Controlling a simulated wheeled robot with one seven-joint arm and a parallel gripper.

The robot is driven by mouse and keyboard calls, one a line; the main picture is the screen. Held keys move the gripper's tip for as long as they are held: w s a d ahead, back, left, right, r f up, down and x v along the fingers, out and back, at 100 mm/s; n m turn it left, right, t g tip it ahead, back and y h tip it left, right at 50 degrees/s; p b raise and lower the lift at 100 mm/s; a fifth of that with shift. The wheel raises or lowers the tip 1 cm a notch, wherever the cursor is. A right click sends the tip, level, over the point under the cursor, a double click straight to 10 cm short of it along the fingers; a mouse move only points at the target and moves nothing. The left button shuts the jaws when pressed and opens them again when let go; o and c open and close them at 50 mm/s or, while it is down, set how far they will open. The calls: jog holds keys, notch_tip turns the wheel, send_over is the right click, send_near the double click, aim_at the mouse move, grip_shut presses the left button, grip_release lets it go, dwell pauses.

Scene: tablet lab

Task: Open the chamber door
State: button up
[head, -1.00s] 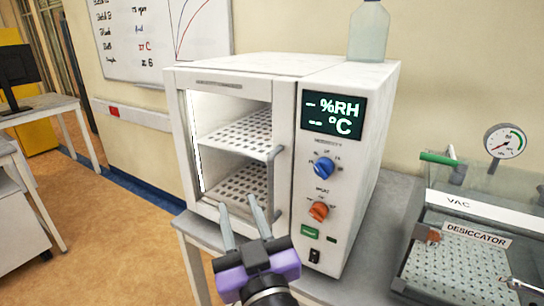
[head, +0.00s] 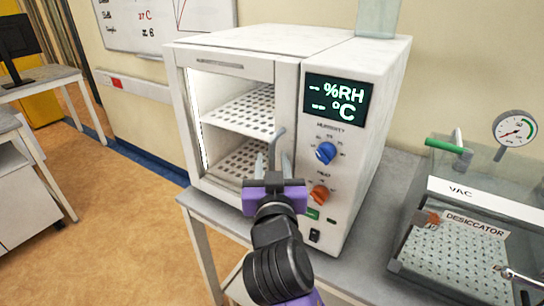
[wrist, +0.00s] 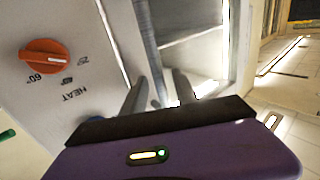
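The white chamber (head: 260,39) stands on a grey bench, and its front door (head: 237,72) with a glass window looks shut. Perforated shelves (head: 248,110) show through the window. The door's grey vertical handle (head: 276,142) is at the door's right edge, beside the control panel. My gripper (head: 279,164), with a purple body, is at the lower part of the handle. In the wrist view the handle (wrist: 147,35) runs down between the two fingers (wrist: 160,80), which are apart with gaps beside it. I cannot tell whether either finger touches it.
The control panel has a blue knob (head: 326,153) and an orange knob (head: 319,195) just right of my gripper. A clear bottle (head: 377,18) stands on the chamber. A desiccator (head: 460,235) with a gauge is at right. The floor at left (head: 120,220) is clear.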

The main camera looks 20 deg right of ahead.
jog(key=shift+w+d, duration=0.15)
jog(key=shift+w, duration=0.2)
grip_shut()
dwell(1.2)
